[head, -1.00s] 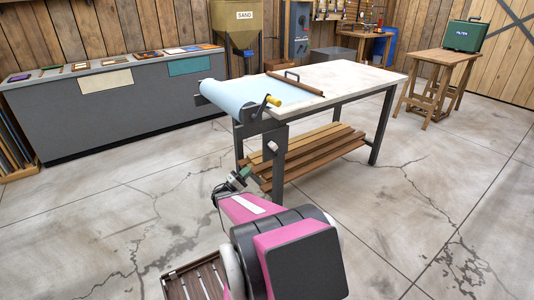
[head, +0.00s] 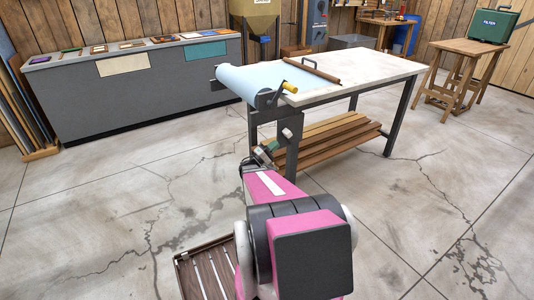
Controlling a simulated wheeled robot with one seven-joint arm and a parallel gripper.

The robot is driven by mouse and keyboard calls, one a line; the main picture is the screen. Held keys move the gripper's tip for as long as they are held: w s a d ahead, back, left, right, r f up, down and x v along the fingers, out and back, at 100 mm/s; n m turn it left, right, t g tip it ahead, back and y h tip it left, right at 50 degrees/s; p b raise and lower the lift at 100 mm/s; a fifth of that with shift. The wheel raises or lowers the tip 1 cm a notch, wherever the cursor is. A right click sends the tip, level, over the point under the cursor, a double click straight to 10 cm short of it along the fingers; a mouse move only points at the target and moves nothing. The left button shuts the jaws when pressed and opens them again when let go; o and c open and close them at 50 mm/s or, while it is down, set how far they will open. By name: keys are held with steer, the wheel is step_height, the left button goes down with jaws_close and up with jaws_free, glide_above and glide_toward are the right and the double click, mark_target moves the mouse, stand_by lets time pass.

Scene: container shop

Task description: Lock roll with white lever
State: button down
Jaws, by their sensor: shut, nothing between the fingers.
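A pale blue roll (head: 258,84) lies across the left end of the white-topped table (head: 365,76), with a yellow-handled crank (head: 290,87) at its near end. A small white lever end (head: 287,133) shows on the dark table leg below the crank. My gripper (head: 266,153) is just below and left of the white lever in the picture. It looks shut and empty. Its fingertips are small and dark, and I cannot tell whether they touch the leg.
Wooden planks (head: 330,135) lie on the table's lower shelf. A wooden bar (head: 315,69) lies on the tabletop. A grey counter (head: 140,85) stands at left, and a wooden stand (head: 462,80) holds a green case (head: 490,26).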

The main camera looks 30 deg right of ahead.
mark_target(285, 135)
steer(key=shift+x, duration=2.4)
